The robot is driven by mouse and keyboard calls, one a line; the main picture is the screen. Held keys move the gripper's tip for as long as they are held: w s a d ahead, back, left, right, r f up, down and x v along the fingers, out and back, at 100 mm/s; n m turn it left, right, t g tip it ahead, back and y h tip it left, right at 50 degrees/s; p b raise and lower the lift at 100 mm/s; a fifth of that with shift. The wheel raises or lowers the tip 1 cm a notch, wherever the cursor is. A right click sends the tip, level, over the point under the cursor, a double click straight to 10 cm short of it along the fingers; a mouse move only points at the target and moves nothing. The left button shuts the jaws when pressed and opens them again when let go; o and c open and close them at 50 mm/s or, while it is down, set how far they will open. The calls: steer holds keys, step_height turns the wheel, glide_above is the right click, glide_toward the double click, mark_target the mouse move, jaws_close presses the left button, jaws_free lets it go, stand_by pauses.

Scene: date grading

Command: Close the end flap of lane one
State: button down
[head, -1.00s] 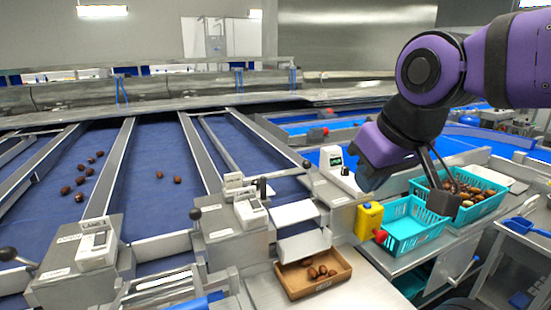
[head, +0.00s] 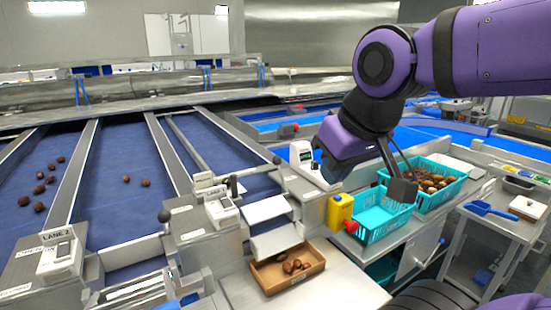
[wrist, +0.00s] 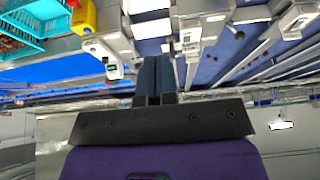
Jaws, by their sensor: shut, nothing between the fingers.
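Lane one's label is not readable; the LANE 2 unit (head: 54,257) is at the left in the head view. The unit to its right (head: 200,230) has a lever with a black knob (head: 165,215). Beside it are an upper white plate (head: 265,209) and a lower white plate (head: 276,241), above a box of dates. I cannot tell which plate is lane one's end flap or whether it is closed. My gripper (wrist: 154,78) is shut and empty in the wrist view, apart from the plates. In the head view its fingertips are hard to make out.
A wooden box (head: 287,281) with several dates stands below the plates. A yellow bottle (head: 340,213), an empty teal crate (head: 381,217) and a fuller teal crate (head: 459,169) stand to the right. A white display unit (head: 301,153) stands behind the bottle.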

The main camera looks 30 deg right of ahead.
steer(key=c, duration=1.3)
jaws_free()
steer(key=shift+w+r, duration=0.15)
steer(key=o, duration=0.6)
steer(key=w, duration=0.1)
steer(key=w+r, duration=0.1)
steer(key=m, duration=0.1)
steer(key=shift+w+d+r, duration=0.25)
steer(key=shift+w, duration=0.15)
steer(key=shift+c, duration=0.2)
steer(key=m+g, duration=0.5)
steer(key=m, duration=0.6)
glide_above(277, 160)
steer(key=w, duration=0.1)
steer(key=f, duration=1)
steer(key=shift+w+d+f, duration=0.1)
steer(key=shift+d+f, duration=0.05)
steer(key=shift+d, duration=0.1)
steer(key=shift+w+d+f, duration=0.1)
steer(key=shift+f, duration=0.35)
step_height(277, 160, down, 10)
steer(key=shift+f, duration=0.1)
